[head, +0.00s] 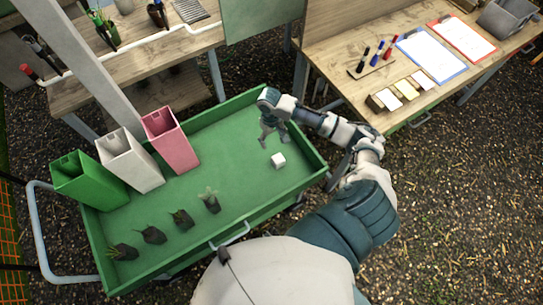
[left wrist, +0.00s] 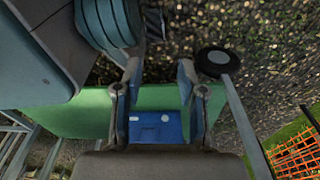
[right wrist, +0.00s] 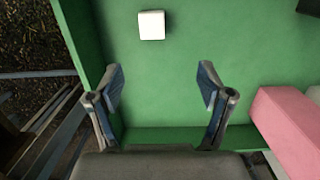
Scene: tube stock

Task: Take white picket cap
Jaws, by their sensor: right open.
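The white picket cap (head: 278,160), a small white block, sits on the green cart floor right of centre in the head view. It also shows near the top of the right wrist view (right wrist: 151,25). My right gripper (head: 273,138) is open and empty above the cart, just beyond the cap in the head view and apart from it. In its wrist view the gripper (right wrist: 162,82) has its fingers spread, with the cap ahead of the tips. My left gripper (left wrist: 159,72) is open in the left wrist view, outside the head view, with no cap between its fingers.
The green cart (head: 230,150) holds a green bin (head: 90,180), a white bin (head: 130,160), a pink bin (head: 170,140) and several potted plants (head: 210,201) along its near side. Workbenches stand behind, one with clipboards (head: 432,55). The cart floor around the cap is clear.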

